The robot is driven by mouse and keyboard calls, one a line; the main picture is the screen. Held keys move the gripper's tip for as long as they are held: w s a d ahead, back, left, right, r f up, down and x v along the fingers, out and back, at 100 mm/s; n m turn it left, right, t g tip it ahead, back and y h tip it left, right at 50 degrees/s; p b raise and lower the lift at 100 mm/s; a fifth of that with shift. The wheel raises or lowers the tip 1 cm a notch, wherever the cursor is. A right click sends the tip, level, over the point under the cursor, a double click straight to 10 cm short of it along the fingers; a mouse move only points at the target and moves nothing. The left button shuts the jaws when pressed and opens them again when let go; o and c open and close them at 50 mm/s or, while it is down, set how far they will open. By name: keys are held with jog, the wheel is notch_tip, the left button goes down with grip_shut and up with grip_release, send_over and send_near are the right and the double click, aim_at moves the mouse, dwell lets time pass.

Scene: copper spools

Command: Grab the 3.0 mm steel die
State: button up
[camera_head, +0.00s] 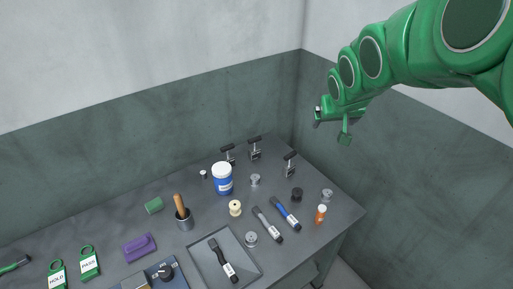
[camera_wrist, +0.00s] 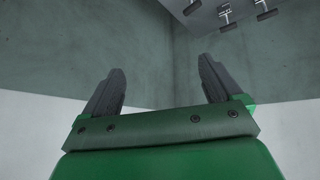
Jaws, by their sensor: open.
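Several small round silver pieces that look like dies are on the grey bench in the head view: one behind the middle (camera_head: 255,180), one near the right edge (camera_head: 327,195), and one beside the tray (camera_head: 251,239). A similar black piece (camera_head: 297,194) stands between pens and clamps. Size marks are too small to read, so I cannot tell which is the 3.0 mm steel die. My gripper (camera_head: 331,124) is raised well above the bench's back right, apart from everything. In the wrist view my gripper (camera_wrist: 161,72) is open, with nothing between its fingers.
Clamps (camera_head: 255,150) stand along the back edge. Walls close the corner behind.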

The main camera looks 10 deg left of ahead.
jog(key=w+a+n+t+y, duration=0.2)
jog(key=w+a+t+y, duration=0.1)
jog(key=w+a, duration=0.9)
jog(key=n+t+y, duration=0.2)
jog(key=y, duration=0.3)
send_over(253, 142)
jog(key=s+d, duration=0.3)
jog(key=d, duration=0.1)
jog(key=f, duration=3)
jog(key=shift+s+a+f, duration=0.1)
jog(key=shift+a+f, duration=0.1)
jog(key=shift+f, duration=0.05)
jog(key=shift+x, duration=3.9)
jog(key=shift+r, duration=0.15)
jog(key=shift+c, duration=0.4)
jog(key=c, duration=1.5)
